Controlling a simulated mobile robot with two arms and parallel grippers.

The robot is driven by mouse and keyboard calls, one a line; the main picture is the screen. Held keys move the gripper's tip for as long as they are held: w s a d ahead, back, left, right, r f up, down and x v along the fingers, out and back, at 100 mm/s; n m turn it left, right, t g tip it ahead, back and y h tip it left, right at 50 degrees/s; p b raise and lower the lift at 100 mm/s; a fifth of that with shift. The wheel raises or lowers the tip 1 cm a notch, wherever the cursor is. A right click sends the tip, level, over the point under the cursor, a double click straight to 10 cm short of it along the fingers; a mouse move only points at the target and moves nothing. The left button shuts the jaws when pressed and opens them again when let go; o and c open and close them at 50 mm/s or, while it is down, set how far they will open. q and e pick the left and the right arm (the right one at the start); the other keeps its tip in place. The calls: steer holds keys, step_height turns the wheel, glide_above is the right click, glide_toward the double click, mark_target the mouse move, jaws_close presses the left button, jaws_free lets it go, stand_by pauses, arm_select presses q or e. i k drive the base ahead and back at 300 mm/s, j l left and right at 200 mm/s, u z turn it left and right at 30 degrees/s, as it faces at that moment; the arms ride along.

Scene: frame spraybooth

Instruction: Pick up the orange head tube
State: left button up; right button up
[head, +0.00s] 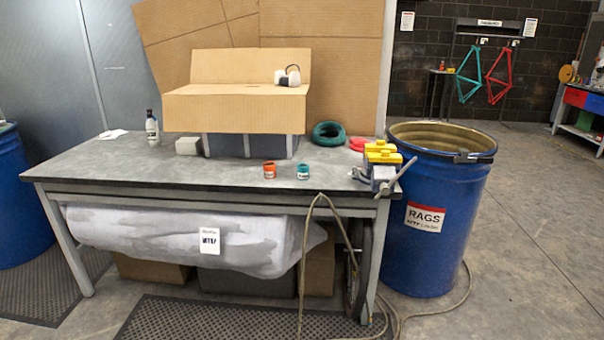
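A small orange tube piece (269,170), short and upright with a pale patch on its side, stands on the grey workbench (110,165) near the front edge, right of centre. It appears to be the orange head tube. A similar teal piece (303,172) stands a little to its right, apart from it. Neither of my grippers is in view.
A vise with yellow jaws (382,160) sits at the bench's right corner. Behind are green coiled material (328,134), a cardboard box (235,110) with ear defenders (288,76), and a bottle (152,127). A blue rags drum (435,215) stands right; a hose (304,245) hangs in front.

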mark_target(269, 171)
steer(key=i+j, duration=0.15)
steer(key=i, duration=0.9)
